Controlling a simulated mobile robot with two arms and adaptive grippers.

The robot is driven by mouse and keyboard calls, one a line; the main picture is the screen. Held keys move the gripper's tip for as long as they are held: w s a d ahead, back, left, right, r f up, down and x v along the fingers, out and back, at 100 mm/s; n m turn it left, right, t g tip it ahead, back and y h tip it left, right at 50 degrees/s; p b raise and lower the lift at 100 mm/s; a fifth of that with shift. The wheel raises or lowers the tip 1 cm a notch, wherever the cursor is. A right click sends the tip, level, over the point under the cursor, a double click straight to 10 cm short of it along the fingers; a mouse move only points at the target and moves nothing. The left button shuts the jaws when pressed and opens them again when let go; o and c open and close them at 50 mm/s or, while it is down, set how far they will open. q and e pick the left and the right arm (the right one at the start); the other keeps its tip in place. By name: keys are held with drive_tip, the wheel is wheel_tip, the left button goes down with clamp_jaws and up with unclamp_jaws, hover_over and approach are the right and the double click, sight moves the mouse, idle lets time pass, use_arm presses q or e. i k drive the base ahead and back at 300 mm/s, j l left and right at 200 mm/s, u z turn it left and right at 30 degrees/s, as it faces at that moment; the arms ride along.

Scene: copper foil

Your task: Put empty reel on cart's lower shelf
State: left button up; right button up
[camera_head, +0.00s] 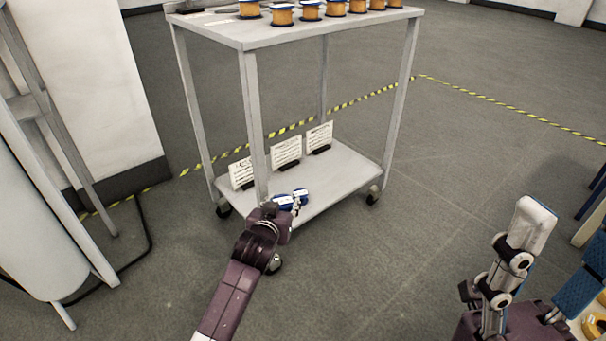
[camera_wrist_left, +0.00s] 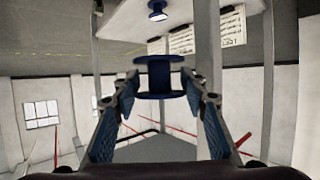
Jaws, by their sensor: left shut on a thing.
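The cart (camera_head: 345,182) has a grey lower shelf low above the floor. My left gripper (camera_head: 288,206) is at the shelf's near edge, beside the front leg. It is shut on an empty blue reel (camera_wrist_left: 158,78), held across between the two fingers in the left wrist view. In the head view the held reel is partly hidden by the gripper. Another blue reel (camera_wrist_left: 158,10) shows beyond it, on the shelf. I cannot tell whether the held reel touches the shelf. My right gripper (camera_head: 562,228) is open and empty at the lower right, fingers spread.
Several white cards (camera_head: 286,151) in dark holders stand along the shelf's back. Full copper reels (camera_head: 310,10) line the cart's top. The shelf's right half (camera_head: 350,170) is bare. A white cylinder (camera_head: 40,235) and frame stand at left. Yellow-black tape (camera_head: 480,95) marks the floor.

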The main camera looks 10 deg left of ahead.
sight(336, 180)
drive_tip(key=i+l, duration=0.2)
drive_tip(key=i, duration=0.25)
drive_tip(key=i+l, duration=0.15)
drive_tip(key=i, duration=0.3)
drive_tip(key=i+l, duration=0.2)
drive_tip(key=i, duration=0.25)
